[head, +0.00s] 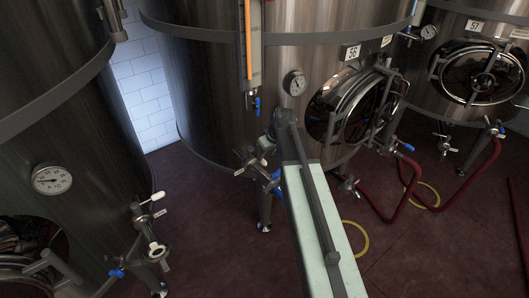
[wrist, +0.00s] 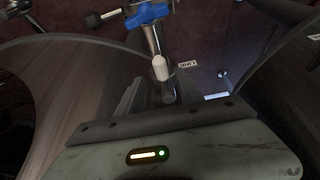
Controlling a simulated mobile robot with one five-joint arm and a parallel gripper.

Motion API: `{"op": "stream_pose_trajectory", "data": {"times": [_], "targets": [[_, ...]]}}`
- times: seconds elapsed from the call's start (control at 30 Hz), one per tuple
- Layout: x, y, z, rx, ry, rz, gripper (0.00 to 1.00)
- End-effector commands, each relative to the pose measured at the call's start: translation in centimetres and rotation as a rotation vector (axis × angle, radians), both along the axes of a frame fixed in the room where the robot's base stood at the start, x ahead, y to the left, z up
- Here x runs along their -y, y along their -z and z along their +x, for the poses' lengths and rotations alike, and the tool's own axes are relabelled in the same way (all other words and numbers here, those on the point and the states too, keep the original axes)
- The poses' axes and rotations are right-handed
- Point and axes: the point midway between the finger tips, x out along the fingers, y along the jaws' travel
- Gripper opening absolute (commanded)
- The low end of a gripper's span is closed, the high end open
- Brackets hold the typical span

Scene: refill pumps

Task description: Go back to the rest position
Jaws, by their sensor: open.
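My arm reaches from the bottom of the head view toward the tank marked 56 (head: 205,90). My gripper (head: 262,148) is at its far end, close to that tank's lower front, small and partly hidden by my arm. It is open, and I see nothing held in it. Beside it are the tank's valve fittings (head: 247,163). In the wrist view, a steel pipe with a blue valve handle (wrist: 147,15) stands ahead, with a white-tipped part (wrist: 160,67) below it. I cannot tell whether my gripper touches these fittings.
A tank with a gauge (head: 52,179) and a white-handled valve (head: 152,199) stands close on the left. Tank 57 (head: 470,25) is at the back right. A red hose (head: 400,210) and yellow rings (head: 355,238) lie on the dark red floor (head: 220,255).

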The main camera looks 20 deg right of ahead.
Motion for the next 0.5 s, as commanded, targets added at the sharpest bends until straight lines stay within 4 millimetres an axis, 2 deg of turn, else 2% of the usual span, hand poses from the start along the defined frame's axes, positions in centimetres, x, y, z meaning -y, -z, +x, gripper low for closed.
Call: {"op": "stream_pose_trajectory", "data": {"times": [0.03,0.13,0.5], "targets": [[0.1,-1.9,-0.5,0.000,0.001,-0.001,0.43],[0.3,-3.1,-1.0,0.000,0.001,-0.001,0.43],[0.4,-3.0,-1.1,0.000,0.001,-0.001,0.43]]}}
